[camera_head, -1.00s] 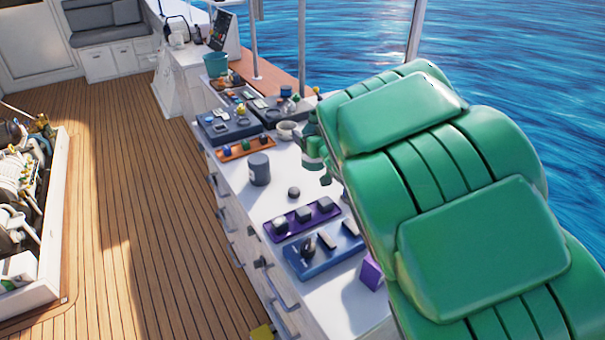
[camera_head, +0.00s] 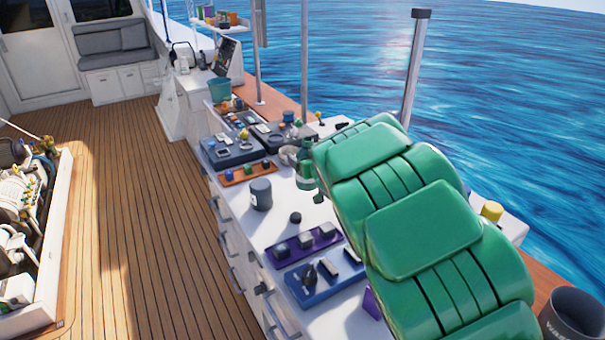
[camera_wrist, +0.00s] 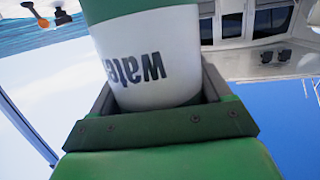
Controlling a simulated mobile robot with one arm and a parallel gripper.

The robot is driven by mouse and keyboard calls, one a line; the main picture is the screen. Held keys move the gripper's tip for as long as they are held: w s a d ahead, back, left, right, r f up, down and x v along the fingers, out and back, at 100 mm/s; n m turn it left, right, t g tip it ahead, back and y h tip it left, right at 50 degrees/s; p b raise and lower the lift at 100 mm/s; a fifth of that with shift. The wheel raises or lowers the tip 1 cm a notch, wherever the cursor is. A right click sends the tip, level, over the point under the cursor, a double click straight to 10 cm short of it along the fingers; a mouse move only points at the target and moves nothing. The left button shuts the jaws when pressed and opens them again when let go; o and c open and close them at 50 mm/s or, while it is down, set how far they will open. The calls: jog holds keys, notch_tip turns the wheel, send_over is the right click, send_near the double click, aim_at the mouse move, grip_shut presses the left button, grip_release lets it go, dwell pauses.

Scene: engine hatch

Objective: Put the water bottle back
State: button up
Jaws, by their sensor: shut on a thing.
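The water bottle (camera_wrist: 150,60) fills the middle of the wrist view, green with a white band lettered "wate…", which appears upside down there. My gripper (camera_wrist: 158,98) is shut on it, with a finger on each side. In the head view the green bottle (camera_head: 305,168) shows upright, just left of my green arm, over or on the white counter (camera_head: 262,222). I cannot tell whether its base touches the counter. My arm hides most of the gripper in the head view.
A dark grey can (camera_head: 261,194) and a small black knob-like piece (camera_head: 295,218) stand near the bottle. A purple tray (camera_head: 307,245) and a blue tray (camera_head: 325,278) lie in front. An orange tray (camera_head: 247,172) and a white bowl (camera_head: 288,155) are behind. A grey bin (camera_head: 572,318) stands at right.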

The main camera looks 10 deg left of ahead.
jog(key=shift+w+a+f, duration=0.3)
jog(key=shift+w+f, duration=0.4)
jog(key=shift+f, duration=0.75)
jog(key=shift+w+a+f, duration=0.35)
jog(key=shift+w+f, duration=0.4)
jog(key=shift+f, duration=0.65)
jog(key=shift+w+a+f, duration=0.3)
jog(key=shift+w+f, duration=0.4)
jog(key=shift+f, duration=0.75)
jog(key=shift+f, duration=0.15)
jog(key=o, duration=1.2)
jog(key=shift+v, duration=1.4)
jog(key=shift+s+r, duration=0.15)
jog(key=shift+r, duration=3.5)
